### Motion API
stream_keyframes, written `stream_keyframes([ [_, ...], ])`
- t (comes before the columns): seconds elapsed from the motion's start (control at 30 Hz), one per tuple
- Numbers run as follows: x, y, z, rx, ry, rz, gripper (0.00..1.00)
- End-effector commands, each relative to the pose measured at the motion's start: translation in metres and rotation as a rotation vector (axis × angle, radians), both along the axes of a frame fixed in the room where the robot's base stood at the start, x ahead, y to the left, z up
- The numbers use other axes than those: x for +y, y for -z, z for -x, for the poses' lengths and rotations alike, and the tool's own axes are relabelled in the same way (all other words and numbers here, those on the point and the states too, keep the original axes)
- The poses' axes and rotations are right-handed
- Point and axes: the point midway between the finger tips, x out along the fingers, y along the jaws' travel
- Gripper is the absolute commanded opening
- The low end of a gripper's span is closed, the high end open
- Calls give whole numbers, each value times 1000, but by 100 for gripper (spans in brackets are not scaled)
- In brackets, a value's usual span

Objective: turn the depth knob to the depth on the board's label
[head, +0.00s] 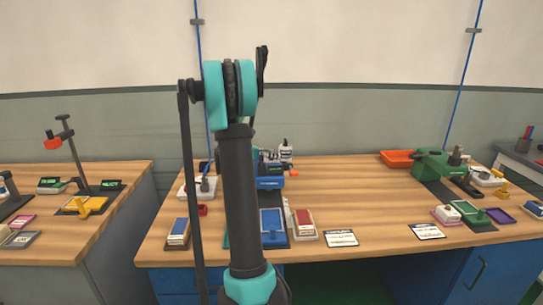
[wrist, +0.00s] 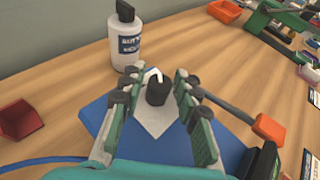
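The black depth knob (wrist: 157,92) with a white pointer stands on a light grey plate on top of the blue machine (wrist: 110,125). The pointer is tilted toward the upper left in the wrist view; no scale can be read around it. My gripper (wrist: 151,88) is open, with one finger on each side of the knob and gaps showing. In the head view, the blue machine (head: 270,183) is partly behind my arm, which hides the gripper and knob. White cards with small print (head: 340,238) lie at the table's front; their text is unreadable, and I cannot tell which is the board's label.
A white bottle (wrist: 129,40) stands behind the knob. A red open box (wrist: 18,119) is at left, and an orange-ended lever (wrist: 268,129) sticks out at right. A green machine (head: 437,165) and orange tray (head: 397,158) are farther right. The table's middle (head: 340,185) is clear.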

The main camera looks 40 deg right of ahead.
Motion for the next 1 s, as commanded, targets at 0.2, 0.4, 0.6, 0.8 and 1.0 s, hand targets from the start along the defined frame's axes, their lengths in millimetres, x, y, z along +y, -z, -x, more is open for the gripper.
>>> stream_keyframes([
  [0.2,0,0,0,0,0,0,1],
  [0.4,0,0,0,1,4,0,0],
  [0.6,1,0,-1,0,55,0,0],
  [0.8,0,0,-2,0,180,0,0],
  [1.0,1,0,-2,0,341,0,0],
])
